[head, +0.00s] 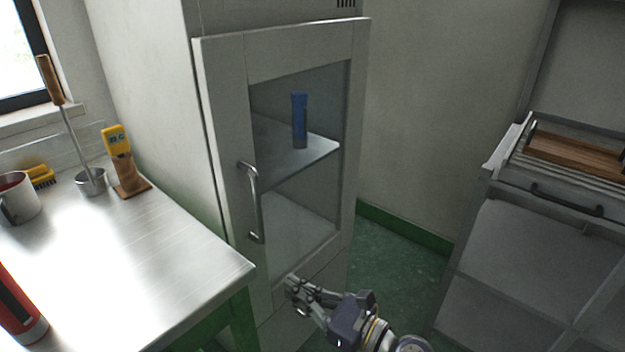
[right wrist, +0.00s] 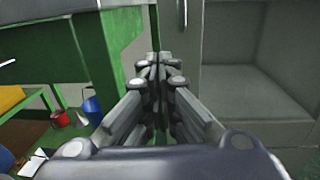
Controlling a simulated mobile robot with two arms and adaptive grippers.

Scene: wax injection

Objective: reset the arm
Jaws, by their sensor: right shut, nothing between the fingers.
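My right gripper (head: 292,284) is low in front of the cabinet (head: 222,120), below the door handle (head: 251,205). In the right wrist view its fingers (right wrist: 160,60) are together and empty. They point between the green table frame and the pale cabinet. My left gripper is in neither view.
The cabinet's glass door is shut, with a blue bottle (head: 299,120) on the shelf inside. The metal table (head: 150,250) at the left holds a mug (head: 22,205), a ladle in a cup (head: 91,182), a yellow thermometer (head: 117,143) and a red cylinder (head: 18,310). Green floor (head: 400,258) lies clear right of the cabinet.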

